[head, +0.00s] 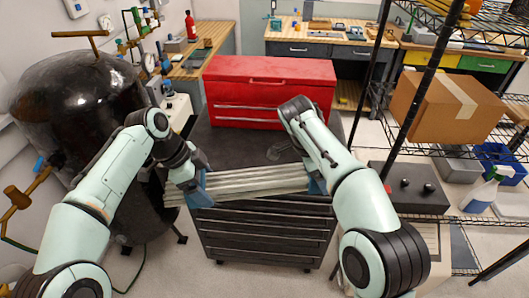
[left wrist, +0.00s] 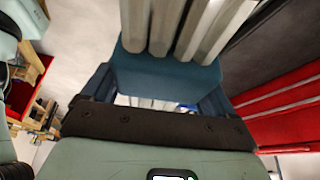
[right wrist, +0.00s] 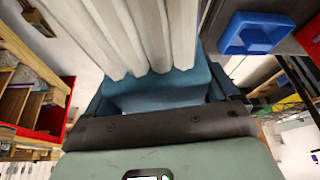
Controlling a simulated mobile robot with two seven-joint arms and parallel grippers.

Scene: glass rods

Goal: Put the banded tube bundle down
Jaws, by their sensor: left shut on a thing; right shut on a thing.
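The tube bundle (head: 258,183) is a row of long pale grey ribbed tubes. It lies roughly level across the head view, over the front edge of the dark cabinet top (head: 222,150). My left gripper (head: 197,188) is shut on its left part, and a short end sticks out past it. My right gripper (head: 316,183) is shut on its right end. The tubes run between blue fingers in the left wrist view (left wrist: 185,28) and the right wrist view (right wrist: 140,38). I cannot make out the bands. I cannot tell whether the bundle touches the cabinet.
A red tool chest (head: 268,92) stands at the back of the cabinet top, with dark bare surface before it. A black tank (head: 75,110) is at the left. Wire shelving with a cardboard box (head: 445,105) is at the right. A blue tray (right wrist: 255,32) shows in the right wrist view.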

